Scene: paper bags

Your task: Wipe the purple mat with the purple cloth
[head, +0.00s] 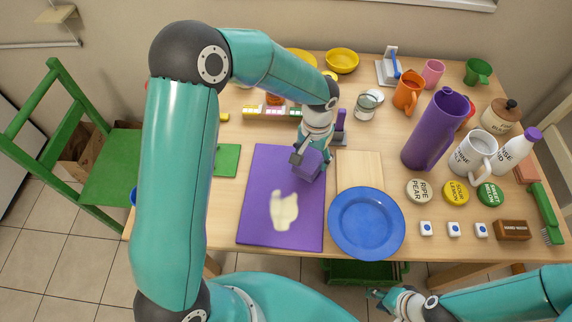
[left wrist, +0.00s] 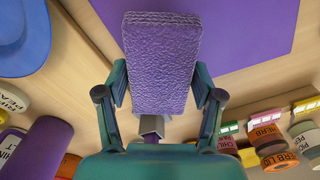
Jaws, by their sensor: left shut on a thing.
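The purple mat (head: 262,222) lies flat on the table and bears a cream-coloured smear (head: 284,210) near its middle. My left gripper (head: 311,153) is shut on the purple cloth (head: 312,168), which looks like a thick textured pad. It is at the mat's far right corner; I cannot tell whether it touches. In the left wrist view the cloth (left wrist: 160,60) sits between the fingers, with part of the mat (left wrist: 225,30) beyond it. My right gripper (head: 380,296) is low at the table's near side, away from the mat; its opening is unclear.
A blue plate (head: 366,223) and a wooden board (head: 360,170) lie right of the mat. A green cloth-like square (head: 227,160) is to its left. A tall purple vessel (head: 436,130), mugs, lids and jars crowd the right side.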

